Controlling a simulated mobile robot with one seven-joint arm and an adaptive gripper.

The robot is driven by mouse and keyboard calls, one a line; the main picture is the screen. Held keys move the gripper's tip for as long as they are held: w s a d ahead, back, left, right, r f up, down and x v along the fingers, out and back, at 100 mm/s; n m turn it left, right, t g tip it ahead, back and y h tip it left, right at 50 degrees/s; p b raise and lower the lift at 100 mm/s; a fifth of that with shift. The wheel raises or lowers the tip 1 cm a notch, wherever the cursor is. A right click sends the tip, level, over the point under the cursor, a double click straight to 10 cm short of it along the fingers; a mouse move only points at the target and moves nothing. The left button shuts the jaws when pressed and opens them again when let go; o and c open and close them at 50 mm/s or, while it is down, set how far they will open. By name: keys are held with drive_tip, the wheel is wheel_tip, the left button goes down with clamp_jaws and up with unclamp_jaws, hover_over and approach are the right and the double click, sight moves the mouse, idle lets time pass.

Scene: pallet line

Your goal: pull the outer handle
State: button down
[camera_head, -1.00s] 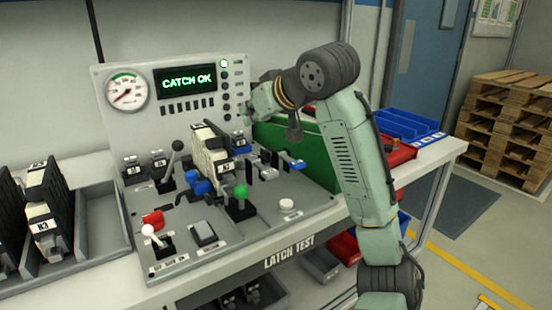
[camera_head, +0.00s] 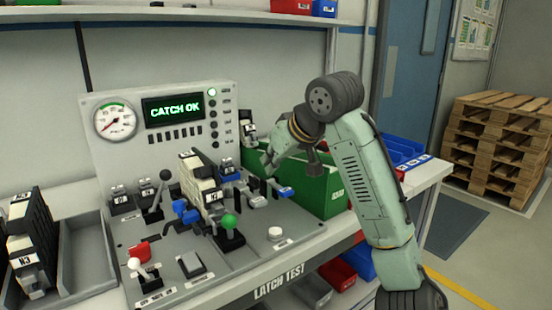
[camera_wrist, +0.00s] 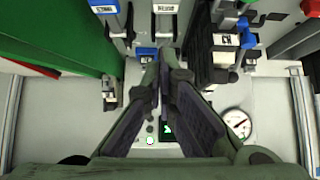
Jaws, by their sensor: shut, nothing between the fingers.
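My gripper (camera_head: 268,162) is shut and empty, in front of the right side of the grey test panel (camera_head: 110,105). In the wrist view its fingertips (camera_wrist: 163,68) are close together, above the panel. Blue-tipped handles stand at the right of the bench plate; one (camera_head: 285,191) is just below and right of my gripper, apart from it as far as I can tell. In the wrist view blue pieces (camera_wrist: 145,51) and labelled pieces (camera_wrist: 166,7) lie beyond the fingertips. I cannot tell which is the outer handle. The display (camera_head: 172,110) reads CATCH OK.
A black and cream module (camera_head: 205,185), a green-knobbed lever (camera_head: 229,221) and a black-knobbed lever (camera_head: 165,175) stand left of my gripper. A green bin (camera_head: 325,195) is close on the right. A gauge (camera_head: 116,121) is on the panel. The floor at right is open before stacked pallets (camera_head: 500,150).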

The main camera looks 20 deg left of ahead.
sight(263, 200)
drive_tip(key=p+x, duration=0.1)
drive_tip(key=x, duration=0.4)
drive_tip(key=shift+w+a+f, duration=0.15)
drive_tip(key=shift+a+f, duration=0.05)
drive_tip(key=shift+f, duration=0.05)
wheel_tip(263, 200, down, 2)
drive_tip(key=shift+f, duration=1)
